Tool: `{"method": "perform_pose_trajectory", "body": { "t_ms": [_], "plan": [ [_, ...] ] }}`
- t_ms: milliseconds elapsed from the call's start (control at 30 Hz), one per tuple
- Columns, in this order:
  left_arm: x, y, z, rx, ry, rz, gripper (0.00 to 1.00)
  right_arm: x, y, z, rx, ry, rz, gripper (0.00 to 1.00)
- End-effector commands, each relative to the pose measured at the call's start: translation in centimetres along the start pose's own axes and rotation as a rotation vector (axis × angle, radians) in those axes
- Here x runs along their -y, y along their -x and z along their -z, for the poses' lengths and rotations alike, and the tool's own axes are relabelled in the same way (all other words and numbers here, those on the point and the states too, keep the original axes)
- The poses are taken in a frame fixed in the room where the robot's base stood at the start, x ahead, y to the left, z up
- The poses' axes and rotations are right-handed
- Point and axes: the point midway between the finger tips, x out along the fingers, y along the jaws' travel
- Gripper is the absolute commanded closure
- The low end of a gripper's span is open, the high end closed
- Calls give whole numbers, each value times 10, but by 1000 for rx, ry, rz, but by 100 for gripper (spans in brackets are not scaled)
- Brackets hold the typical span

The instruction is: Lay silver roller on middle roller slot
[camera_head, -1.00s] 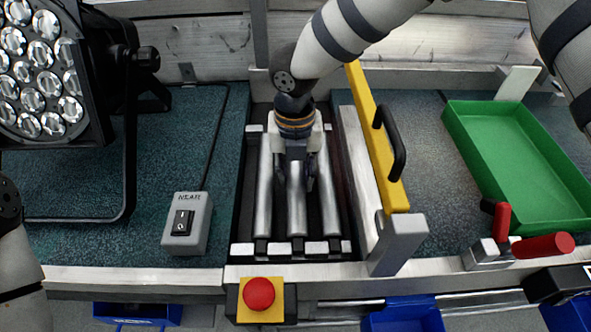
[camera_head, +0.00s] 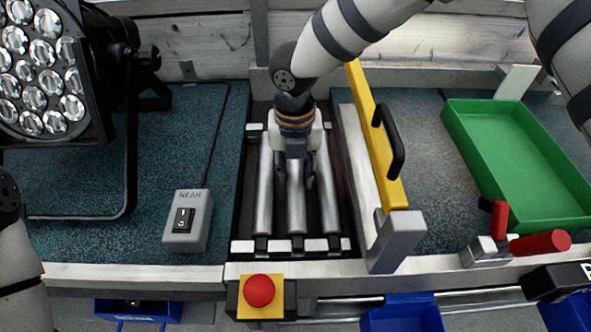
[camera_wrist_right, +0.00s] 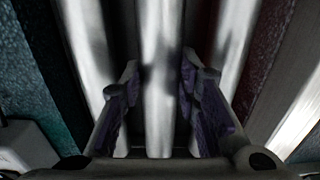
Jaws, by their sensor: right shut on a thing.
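The silver roller (camera_head: 297,205) lies lengthwise in the middle of the roller bed, between two similar silver rollers, left (camera_head: 264,200) and right (camera_head: 329,200). My right gripper (camera_head: 296,182) reaches down from above and is shut on the middle roller. In the right wrist view, its fingers (camera_wrist_right: 160,85) stand on either side of this roller (camera_wrist_right: 160,120). The gripper hides the roller's far part, so I cannot tell how the far end sits. My left gripper is out of view.
A yellow bar with a black handle (camera_head: 378,135) stands right of the bed. A grey switch box (camera_head: 187,222) and a lamp (camera_head: 45,75) are on the left. A red button (camera_head: 259,291) is in front. A green tray (camera_head: 520,165) and red-handled clamp (camera_head: 500,220) are right.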

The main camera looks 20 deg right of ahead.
Motion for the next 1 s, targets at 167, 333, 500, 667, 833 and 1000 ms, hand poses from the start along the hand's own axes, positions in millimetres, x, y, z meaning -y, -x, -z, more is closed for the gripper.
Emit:
{"method": "perform_pose_trajectory", "body": {
  "t_ms": [167, 333, 500, 667, 833, 1000],
  "plan": [
    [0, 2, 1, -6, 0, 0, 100, 0, 2, 0, 2, -1, -1, 100],
    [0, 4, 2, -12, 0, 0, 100, 0, 2, -1, 3, -1, -1, 100],
    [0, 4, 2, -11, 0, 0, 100, 0, 1, 0, 1, -1, -1, 64],
    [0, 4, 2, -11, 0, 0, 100, 0, 1, 0, 1, 0, 0, 47],
    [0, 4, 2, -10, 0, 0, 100, 0, 1, 0, 0, 0, 0, 47],
    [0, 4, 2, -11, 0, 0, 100, 0, 28, -1, 4, -1, -3, 47]
  ]
}}
